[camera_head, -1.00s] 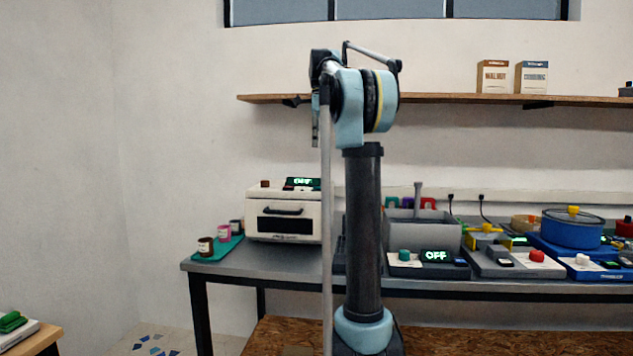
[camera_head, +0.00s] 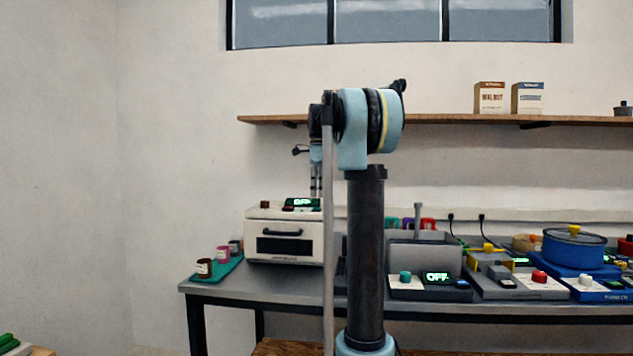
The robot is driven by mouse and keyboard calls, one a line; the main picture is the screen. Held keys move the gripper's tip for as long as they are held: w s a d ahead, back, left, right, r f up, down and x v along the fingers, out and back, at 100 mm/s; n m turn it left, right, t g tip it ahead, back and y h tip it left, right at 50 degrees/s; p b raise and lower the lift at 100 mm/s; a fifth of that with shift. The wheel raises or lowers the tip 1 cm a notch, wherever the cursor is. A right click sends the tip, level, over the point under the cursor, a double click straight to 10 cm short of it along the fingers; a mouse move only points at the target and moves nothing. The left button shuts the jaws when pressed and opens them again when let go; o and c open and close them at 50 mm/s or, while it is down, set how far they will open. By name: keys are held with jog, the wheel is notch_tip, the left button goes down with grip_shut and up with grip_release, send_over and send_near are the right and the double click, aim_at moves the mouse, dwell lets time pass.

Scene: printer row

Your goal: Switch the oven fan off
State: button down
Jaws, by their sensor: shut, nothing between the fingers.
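The white oven (camera_head: 284,232) stands at the left part of the bench, with a dark window and a black handle on its front. On its top are a small brown knob (camera_head: 265,204) and a dark panel with a green display (camera_head: 302,203) that reads OFF. My gripper (camera_head: 316,194) is shut and empty and points down. In the picture it is just above the right end of the display panel. I cannot tell its depth or whether it touches the panel. My arm hides the oven's right edge.
A teal mat (camera_head: 222,269) with small jars lies left of the oven. Right of my arm are a grey bin (camera_head: 424,254), a unit with a teal knob and an OFF display (camera_head: 437,278), and a blue pot (camera_head: 574,249). A wooden shelf (camera_head: 440,120) runs above.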

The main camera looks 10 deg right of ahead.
aim_at(317, 212)
jog(key=shift+s+a+f, duration=0.1)
jog(key=shift+s+f, duration=0.05)
jog(key=shift+f, duration=0.6)
jog(key=shift+s+f, duration=0.1)
jog(key=shift+f, duration=0.65)
jog(key=shift+s+a+f+t+h, duration=0.1)
jog(key=shift+s+f+t+h, duration=0.15)
jog(key=shift+t, duration=0.4)
jog(key=shift+s+a+f+t+h, duration=0.15)
jog(key=shift+s+f+t, duration=0.2)
jog(key=shift+t, duration=0.3)
jog(key=shift+s+d+f, duration=0.1)
jog(key=shift+s+f, duration=0.05)
jog(key=shift+s, duration=0.2)
jog(key=shift+w, duration=0.1)
